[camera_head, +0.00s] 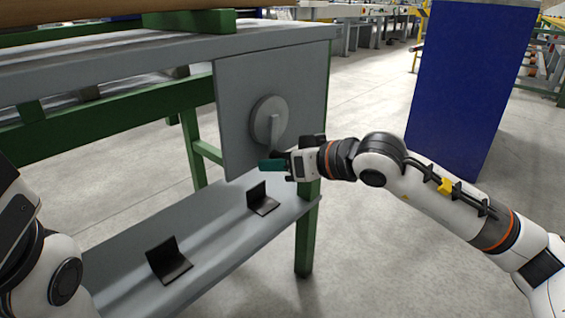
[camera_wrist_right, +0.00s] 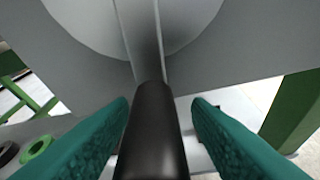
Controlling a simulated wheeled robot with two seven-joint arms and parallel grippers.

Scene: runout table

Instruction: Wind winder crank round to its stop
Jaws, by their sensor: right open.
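The winder crank is a round grey disc (camera_head: 268,112) on a grey upright panel (camera_head: 232,120) at the table's end. Its light grey arm (camera_head: 275,130) hangs down from the disc. In the right wrist view the crank's black handle (camera_wrist_right: 153,130) points toward the camera. My right gripper (camera_head: 270,165) is at the crank's lower end. Its teal fingers (camera_wrist_right: 158,135) stand open on either side of the black handle, with a gap on both sides. In the head view the gripper hides the handle. Part of my left arm shows at the lower left; its gripper is out of view.
A grey shelf (camera_head: 215,222) below the panel carries two black L-shaped brackets (camera_head: 168,260) (camera_head: 262,198). Green table legs (camera_head: 305,240) stand by it. A tall blue panel (camera_head: 468,80) stands behind my right arm. The floor at centre right is clear.

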